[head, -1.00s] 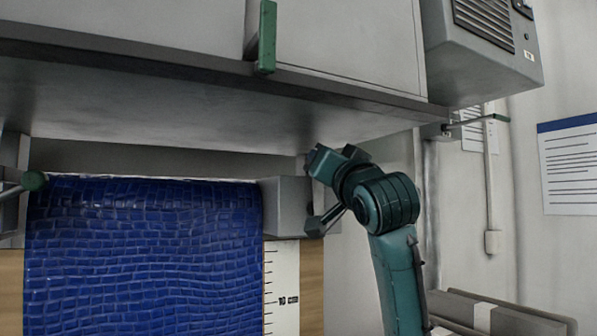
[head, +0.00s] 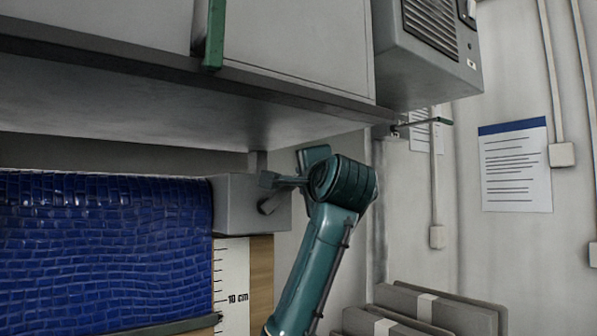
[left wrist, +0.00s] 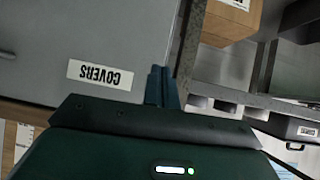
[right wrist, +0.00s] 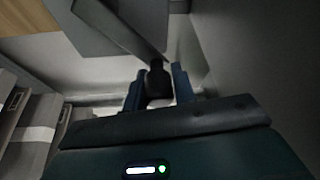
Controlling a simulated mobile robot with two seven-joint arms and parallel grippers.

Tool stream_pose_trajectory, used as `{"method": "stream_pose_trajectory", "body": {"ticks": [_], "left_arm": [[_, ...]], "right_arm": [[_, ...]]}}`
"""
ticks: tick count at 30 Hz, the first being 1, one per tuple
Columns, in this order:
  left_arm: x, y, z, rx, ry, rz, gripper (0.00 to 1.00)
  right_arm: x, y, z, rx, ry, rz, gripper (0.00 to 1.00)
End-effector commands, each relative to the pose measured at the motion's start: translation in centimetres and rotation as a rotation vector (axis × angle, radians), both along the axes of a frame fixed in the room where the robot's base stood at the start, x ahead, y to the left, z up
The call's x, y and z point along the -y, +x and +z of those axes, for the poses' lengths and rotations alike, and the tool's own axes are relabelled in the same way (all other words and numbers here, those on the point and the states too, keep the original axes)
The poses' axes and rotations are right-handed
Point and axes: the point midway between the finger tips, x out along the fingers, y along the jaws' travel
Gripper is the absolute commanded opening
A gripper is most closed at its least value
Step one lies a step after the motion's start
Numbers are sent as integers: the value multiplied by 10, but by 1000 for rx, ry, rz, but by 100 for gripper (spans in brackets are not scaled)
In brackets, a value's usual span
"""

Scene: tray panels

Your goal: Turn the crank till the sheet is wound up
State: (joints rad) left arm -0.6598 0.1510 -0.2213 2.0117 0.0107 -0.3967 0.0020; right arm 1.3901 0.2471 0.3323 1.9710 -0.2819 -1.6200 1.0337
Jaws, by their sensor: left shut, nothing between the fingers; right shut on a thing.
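The blue sheet (head: 105,255) hangs under the cabinet in the head view. Its lower bar (head: 180,326) shows just below the ruler's 10 cm mark. A grey end box (head: 236,204) at its top right bears the crank (head: 271,203). My right gripper (head: 272,181) is beside that box. In the right wrist view the crank arm (right wrist: 128,28) ends in a dark knob (right wrist: 157,80), and my right gripper (right wrist: 159,92) is shut on that knob. My left gripper (left wrist: 162,78) is shut and empty; it is out of the head view.
A ruler (head: 232,280) stands beside the sheet. The cabinet (head: 150,95) overhangs the crank closely. Grey boxes (head: 430,305) stand at lower right.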

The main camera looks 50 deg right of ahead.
Motion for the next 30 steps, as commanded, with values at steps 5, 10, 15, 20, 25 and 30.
{"method": "stream_pose_trajectory", "body": {"ticks": [5,10,15,20,25,30], "left_arm": [[-1,0,2,-5,-2,8,0],[0,-1,2,-11,-4,12,0],[-2,-3,0,-20,1,14,0],[-3,-4,-2,-28,3,14,0],[-3,-4,-2,-27,4,15,0],[-3,-4,-2,-26,4,15,0]], "right_arm": [[6,-1,-11,27,153,2,0],[10,-2,-20,55,269,1,0],[12,-2,-27,75,352,0,0],[13,-2,-31,85,401,-1,0],[14,-3,-33,91,423,-1,0],[14,-3,-33,93,428,-1,0]]}}
